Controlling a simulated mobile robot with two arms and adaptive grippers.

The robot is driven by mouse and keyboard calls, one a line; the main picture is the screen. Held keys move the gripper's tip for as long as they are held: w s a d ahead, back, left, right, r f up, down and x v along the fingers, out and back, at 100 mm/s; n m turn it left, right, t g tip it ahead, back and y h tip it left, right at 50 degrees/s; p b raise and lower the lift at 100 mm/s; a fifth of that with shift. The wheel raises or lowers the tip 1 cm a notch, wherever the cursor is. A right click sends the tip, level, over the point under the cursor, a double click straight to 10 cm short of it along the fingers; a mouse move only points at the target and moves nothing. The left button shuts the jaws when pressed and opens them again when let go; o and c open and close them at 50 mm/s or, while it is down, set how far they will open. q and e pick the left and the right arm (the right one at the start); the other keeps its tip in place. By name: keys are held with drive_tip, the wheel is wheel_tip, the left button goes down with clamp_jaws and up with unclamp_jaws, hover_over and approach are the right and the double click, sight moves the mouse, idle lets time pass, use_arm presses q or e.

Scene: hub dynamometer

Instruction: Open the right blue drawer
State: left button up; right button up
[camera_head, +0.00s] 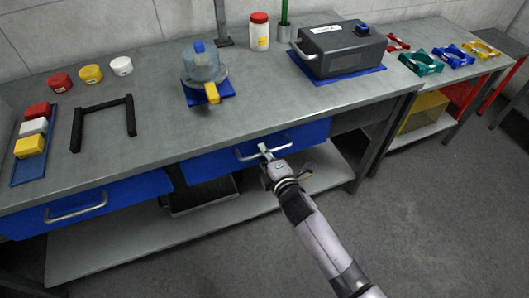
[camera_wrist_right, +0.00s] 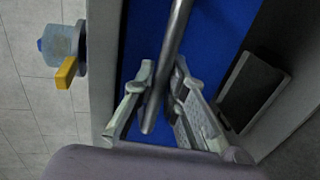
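The right blue drawer (camera_head: 212,166) is under the tabletop, and its front looks close to flush with the table edge. Its metal bar handle (camera_head: 279,148) also shows in the right wrist view (camera_wrist_right: 176,35), in front of the blue drawer face (camera_wrist_right: 215,45). My left gripper is not in view.
A left blue drawer (camera_head: 125,195) with its own handle sits under the same workbench (camera_head: 150,150). A lower shelf (camera_head: 120,247) runs beneath. A machine with a yellow part (camera_head: 212,92) and a dark box (camera_head: 340,48) stand on top.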

clamp_jaws()
drive_tip(key=shift+s, duration=0.1)
idle(0.4)
